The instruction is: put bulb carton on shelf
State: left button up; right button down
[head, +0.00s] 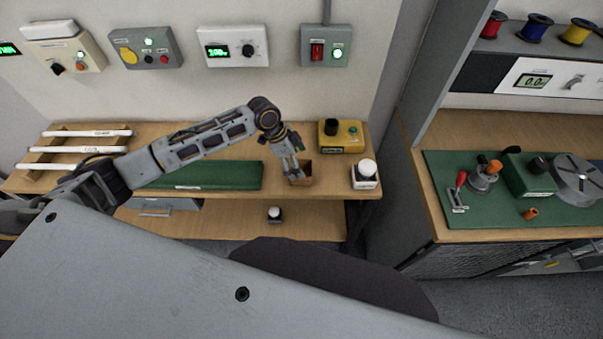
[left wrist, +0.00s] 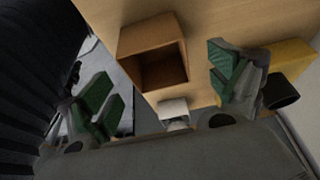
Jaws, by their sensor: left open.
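A small brown open-topped box (head: 301,180), which looks like a carton, stands near the front edge of the wooden bench. No print on it is readable. My left gripper (head: 292,170) is open right at this box. In the left wrist view the brown box (left wrist: 152,38) shows between and beyond the two spread green-padded fingers (left wrist: 165,88), its inside dark. I cannot tell whether a finger touches it. A white box with a round white top (head: 366,176) stands to its right; it also shows in the left wrist view (left wrist: 173,110). My right gripper is not in view.
A lower wooden shelf (head: 315,220) under the bench holds a small white-topped item (head: 274,214); its right part is clear. A yellow box with a black knob (head: 342,136) stands behind the carton. A green mat (head: 215,175) and a rack of white tubes (head: 88,150) lie left.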

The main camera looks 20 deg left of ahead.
aim_at(302, 168)
pick_arm(q)
jog(key=shift+x, duration=1.7)
jog(key=shift+s+d, duration=0.1)
jog(key=shift+d, duration=0.05)
jog(key=c, duration=1.1)
jog(key=shift+o, duration=0.2)
jog(key=shift+r, duration=0.1)
notch_tip(302, 168, up, 10)
